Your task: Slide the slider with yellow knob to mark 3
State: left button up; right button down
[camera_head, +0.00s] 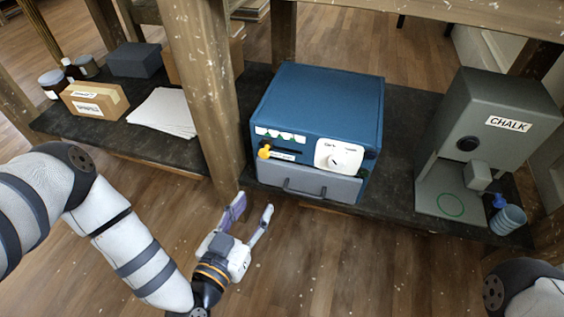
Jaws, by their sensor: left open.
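A blue box-shaped machine (318,100) stands on the dark shelf. On the left of its front is a slider with a yellow knob (264,152), at the left end of a dark horizontal slot (290,151). A row of small white marks (281,136) with green edges sits above the slot; their numbers are too small to read. My left gripper (252,208) is open and empty, in front of and below the machine, apart from the knob. My right gripper is out of view; only part of my right arm shows at the lower right.
The machine also has a white dial (338,156) and a grey drawer (308,184) with a handle. A wooden post (203,90) rises left of the machine; papers (163,112) and boxes lie beyond.

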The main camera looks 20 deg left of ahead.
pick_arm(q)
jog(key=t+y+b, duration=0.1)
jog(key=t+y, duration=0.1)
send_near(263, 156)
jog(key=shift+h, duration=0.3)
jog(key=w+b, duration=0.3)
jog(key=w, duration=0.7)
jog(key=shift+w+f+b, duration=0.1)
jog(key=shift+w+b, duration=0.05)
jog(key=shift+b, duration=0.2)
jog(key=shift+w, duration=0.2)
grip_shut()
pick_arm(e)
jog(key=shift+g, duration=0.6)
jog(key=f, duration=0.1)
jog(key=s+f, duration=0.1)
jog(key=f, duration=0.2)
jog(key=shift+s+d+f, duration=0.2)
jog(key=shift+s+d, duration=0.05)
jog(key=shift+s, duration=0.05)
